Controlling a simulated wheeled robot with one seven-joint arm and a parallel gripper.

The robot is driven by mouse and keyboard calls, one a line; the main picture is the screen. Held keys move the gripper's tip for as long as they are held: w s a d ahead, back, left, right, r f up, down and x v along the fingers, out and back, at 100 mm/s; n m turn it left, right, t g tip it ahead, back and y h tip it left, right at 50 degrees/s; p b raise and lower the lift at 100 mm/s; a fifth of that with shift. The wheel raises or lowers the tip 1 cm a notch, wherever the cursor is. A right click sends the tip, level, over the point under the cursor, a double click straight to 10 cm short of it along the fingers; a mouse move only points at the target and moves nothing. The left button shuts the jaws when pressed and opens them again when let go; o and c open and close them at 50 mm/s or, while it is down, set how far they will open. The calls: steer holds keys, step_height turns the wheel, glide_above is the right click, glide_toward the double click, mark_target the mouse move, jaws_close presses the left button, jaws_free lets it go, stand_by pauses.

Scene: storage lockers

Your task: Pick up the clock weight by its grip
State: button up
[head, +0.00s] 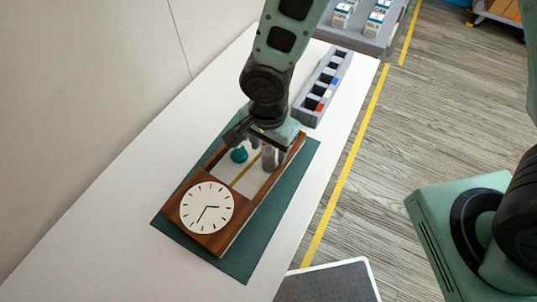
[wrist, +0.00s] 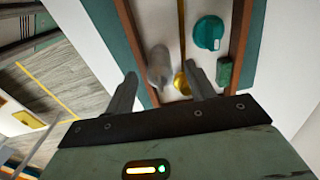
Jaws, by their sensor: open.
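A wooden clock case (head: 222,238) with a white dial (head: 207,208) lies face up on a dark green mat (head: 268,226). Its open section shows a grey rounded cylinder (head: 268,157), likely the clock weight, and a teal knob (head: 239,155). In the wrist view the grey cylinder (wrist: 160,66) lies ahead of and between my open fingers, apparently not held. A brass disc (wrist: 182,83) on a rod is beside it, near the right finger. The teal knob (wrist: 208,33) and a green block (wrist: 223,71) are further right. My gripper (wrist: 160,80) is over the case; it partly hides it in the head view (head: 264,140).
The white table (head: 110,210) is clear to the left of the mat. A grey compartment tray (head: 322,88) with small coloured pieces stands behind the case. A grey shelf with small cartons (head: 376,20) is further back. The wooden case walls flank my gripper closely.

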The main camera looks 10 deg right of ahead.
steer(key=shift+f, duration=1.05)
jaws_close()
